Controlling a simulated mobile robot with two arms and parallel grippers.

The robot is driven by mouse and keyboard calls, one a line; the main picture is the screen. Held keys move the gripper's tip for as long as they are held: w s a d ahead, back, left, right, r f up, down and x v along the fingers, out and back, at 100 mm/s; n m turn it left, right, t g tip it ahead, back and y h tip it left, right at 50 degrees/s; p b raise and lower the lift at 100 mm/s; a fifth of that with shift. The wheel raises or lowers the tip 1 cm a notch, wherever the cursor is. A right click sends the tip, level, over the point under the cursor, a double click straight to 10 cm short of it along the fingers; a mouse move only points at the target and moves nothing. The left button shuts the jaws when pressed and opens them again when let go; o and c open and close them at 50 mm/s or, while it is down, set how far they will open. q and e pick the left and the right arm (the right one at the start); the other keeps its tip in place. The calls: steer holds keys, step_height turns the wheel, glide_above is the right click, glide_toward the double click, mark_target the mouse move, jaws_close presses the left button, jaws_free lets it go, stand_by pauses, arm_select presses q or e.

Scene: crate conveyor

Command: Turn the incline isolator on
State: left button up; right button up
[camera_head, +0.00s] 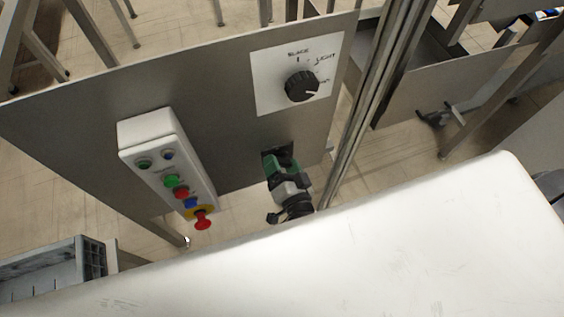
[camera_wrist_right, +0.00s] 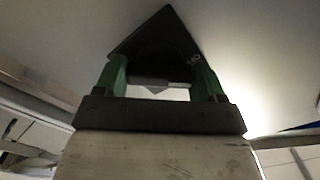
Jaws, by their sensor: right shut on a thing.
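The isolator shows in the right wrist view as a black square plate (camera_wrist_right: 165,28) on the grey panel. It looks like a diamond there, and a small white marking sits near its right corner. In the head view only a dark edge of the isolator (camera_head: 286,147) shows low on the panel, mostly behind my gripper. My right gripper (camera_head: 279,163) has green fingers and is at the isolator. In the wrist view its fingers (camera_wrist_right: 158,76) are either side of the isolator's dark middle and shut on its handle. The handle's exact angle is hidden. My left gripper is out of view.
The grey panel (camera_head: 225,110) also carries a large black rotary knob (camera_head: 301,86) on a white plate and a white button box (camera_head: 165,150) with a red emergency stop (camera_head: 203,221). A metal post (camera_head: 375,85) stands right of my gripper. A grey crate (camera_head: 60,268) is lower left.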

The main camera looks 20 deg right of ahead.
steer(key=m, duration=0.4)
steer(key=shift+m, duration=0.4)
steer(key=m, duration=0.4)
steer(key=shift+b, duration=0.4)
steer(key=shift+m, duration=0.3)
steer(key=o, duration=0.9)
steer(key=s, duration=1.1)
steer(key=shift+d+b, duration=0.2)
steer(key=shift+b, duration=0.2)
steer(key=shift+w, duration=0.1)
